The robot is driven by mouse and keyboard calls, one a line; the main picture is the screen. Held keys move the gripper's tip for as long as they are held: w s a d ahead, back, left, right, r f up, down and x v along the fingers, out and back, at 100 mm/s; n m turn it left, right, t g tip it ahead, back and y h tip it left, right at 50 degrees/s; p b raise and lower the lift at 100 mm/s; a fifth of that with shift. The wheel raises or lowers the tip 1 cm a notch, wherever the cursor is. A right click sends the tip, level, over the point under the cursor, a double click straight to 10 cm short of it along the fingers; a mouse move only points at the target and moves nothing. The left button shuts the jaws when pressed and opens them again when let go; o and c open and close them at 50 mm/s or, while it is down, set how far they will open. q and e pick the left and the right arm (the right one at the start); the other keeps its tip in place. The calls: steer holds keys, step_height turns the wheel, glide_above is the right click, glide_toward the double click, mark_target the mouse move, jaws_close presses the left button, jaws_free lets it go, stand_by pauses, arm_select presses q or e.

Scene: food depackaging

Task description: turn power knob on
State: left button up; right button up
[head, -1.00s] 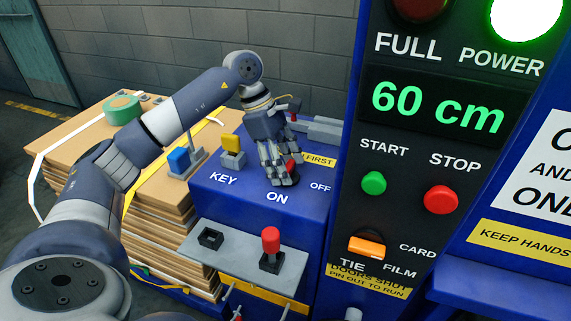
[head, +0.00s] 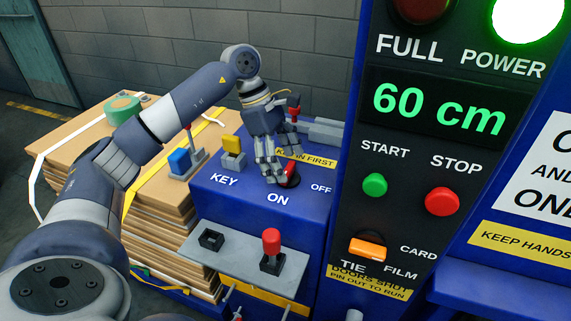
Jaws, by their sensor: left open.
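The red power knob (head: 290,176) sits on top of the blue box (head: 235,200), between the white ON and OFF labels. My left gripper (head: 272,176) is open, its fingers pointing down just to the left of the knob and partly covering it. I cannot tell whether a finger touches the knob. The power lamp (head: 527,18) at the top right glows bright white-green. The display (head: 437,108) reads 60 cm. My right gripper is not in view.
A yellow key (head: 232,145) stands in its switch left of the gripper. A red-handled pin (head: 271,247) stands on the grey shelf (head: 222,262) below. The control panel has a green start button (head: 374,184), a red stop button (head: 441,201) and an orange selector (head: 367,248). Cardboard (head: 160,235) is stacked at left.

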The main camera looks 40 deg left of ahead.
arm_select(q)
steer(key=v, duration=1)
steer(key=shift+a+r, duration=0.2)
steer(key=shift+r, duration=0.15)
steer(key=shift+s+f, duration=0.1)
